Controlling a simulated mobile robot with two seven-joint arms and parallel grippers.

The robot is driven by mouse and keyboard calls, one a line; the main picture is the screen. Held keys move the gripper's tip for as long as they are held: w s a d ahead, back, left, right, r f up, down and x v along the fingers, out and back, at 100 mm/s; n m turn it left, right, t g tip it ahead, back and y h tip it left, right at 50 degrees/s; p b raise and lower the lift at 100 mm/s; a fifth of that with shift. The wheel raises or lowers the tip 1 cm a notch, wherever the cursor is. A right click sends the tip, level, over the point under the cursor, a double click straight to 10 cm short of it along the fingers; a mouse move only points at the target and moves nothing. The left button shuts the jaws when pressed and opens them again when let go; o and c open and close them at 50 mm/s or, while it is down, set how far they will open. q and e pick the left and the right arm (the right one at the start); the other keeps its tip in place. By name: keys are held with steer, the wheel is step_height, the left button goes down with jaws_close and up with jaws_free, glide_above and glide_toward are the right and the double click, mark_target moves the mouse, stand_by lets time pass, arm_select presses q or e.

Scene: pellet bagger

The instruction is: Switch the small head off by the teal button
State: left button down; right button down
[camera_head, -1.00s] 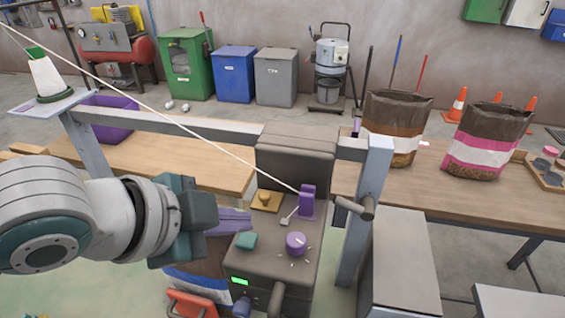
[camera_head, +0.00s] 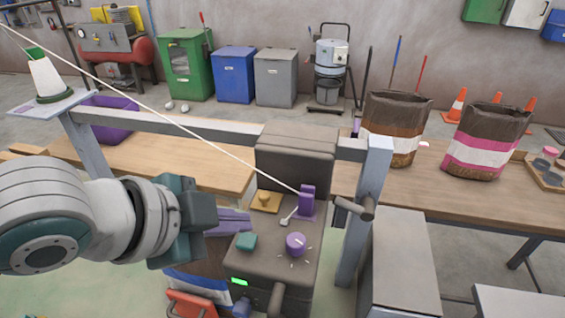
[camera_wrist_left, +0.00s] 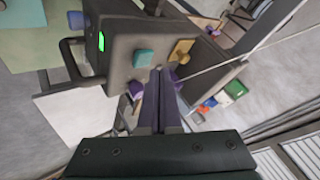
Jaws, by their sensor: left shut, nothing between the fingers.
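The small head (camera_head: 305,265) is a dark grey box on the frame, with a lit green display (camera_head: 239,282) on its front. The teal button (camera_head: 246,241) stands on its sloped top, left of the purple dial (camera_head: 296,243). It also shows in the left wrist view (camera_wrist_left: 143,57). My left gripper (camera_head: 250,222) is shut and empty, its fingertips just behind the teal button in the head view. In the left wrist view the closed fingers (camera_wrist_left: 160,72) end beside the button. I cannot tell whether they touch the head. My right gripper is out of view.
A yellow knob plate (camera_head: 266,201) and a purple block with a small lever (camera_head: 306,202) sit on the same head. A thread runs to the purple block. A frame post (camera_head: 366,200) stands right of it, and bags (camera_head: 398,115) stand on the bench behind.

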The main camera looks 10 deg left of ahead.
mark_target(238, 244)
arm_select(q)
steer(key=shift+f, duration=0.15)
steer(key=shift+f, duration=0.35)
steer(key=shift+f+b, duration=0.5)
stand_by(0.5)
steer(key=shift+r+p, duration=1)
steer(key=shift+p, duration=0.15)
step_height(238, 244, up, 6)
steer(key=p, duration=0.6)
